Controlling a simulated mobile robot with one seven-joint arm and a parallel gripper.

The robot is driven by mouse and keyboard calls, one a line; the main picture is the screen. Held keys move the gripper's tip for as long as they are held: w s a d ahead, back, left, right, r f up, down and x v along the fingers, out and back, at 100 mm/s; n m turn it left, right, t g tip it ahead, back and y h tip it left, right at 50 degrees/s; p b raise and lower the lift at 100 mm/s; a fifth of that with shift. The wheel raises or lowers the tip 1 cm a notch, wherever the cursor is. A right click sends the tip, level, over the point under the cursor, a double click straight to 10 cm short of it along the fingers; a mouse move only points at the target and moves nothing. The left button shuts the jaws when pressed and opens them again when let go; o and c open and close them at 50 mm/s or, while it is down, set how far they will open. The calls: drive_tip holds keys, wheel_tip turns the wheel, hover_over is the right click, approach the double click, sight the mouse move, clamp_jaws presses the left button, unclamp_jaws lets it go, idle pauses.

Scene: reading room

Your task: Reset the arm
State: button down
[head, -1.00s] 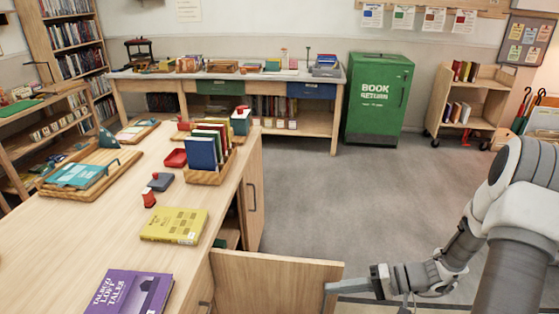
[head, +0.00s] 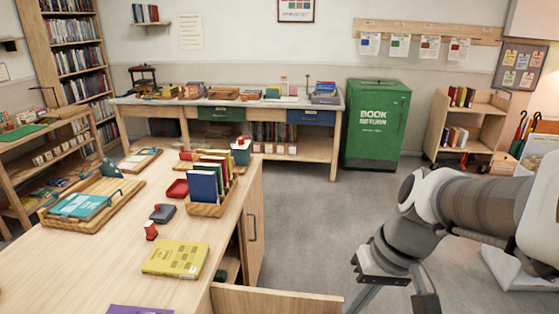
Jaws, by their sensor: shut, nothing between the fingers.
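My arm reaches in from the right edge and bends down at the front right. My gripper (head: 362,298) points downward at the bottom edge, its fingers shut and empty; the tips are partly cut off by the frame. It is just right of the open wooden cabinet door (head: 275,299) of the front counter; I cannot tell whether they touch.
The counter (head: 90,255) holds a yellow book (head: 175,259), a purple book (head: 140,309) cut off below, a stamp, an ink pad and a rack of books (head: 207,209). A green book return bin (head: 376,125) and a cart (head: 463,130) stand behind. Grey floor between is clear.

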drive_tip(key=s+d+r+t+h+p, duration=0.1)
drive_tip(key=s+r+t+h, duration=0.2)
drive_tip(key=r, duration=0.6)
drive_tip(key=shift+s+d+m+t+p, duration=0.4)
drive_tip(key=shift+s+t, duration=0.3)
drive_tip(key=shift+t, duration=0.1)
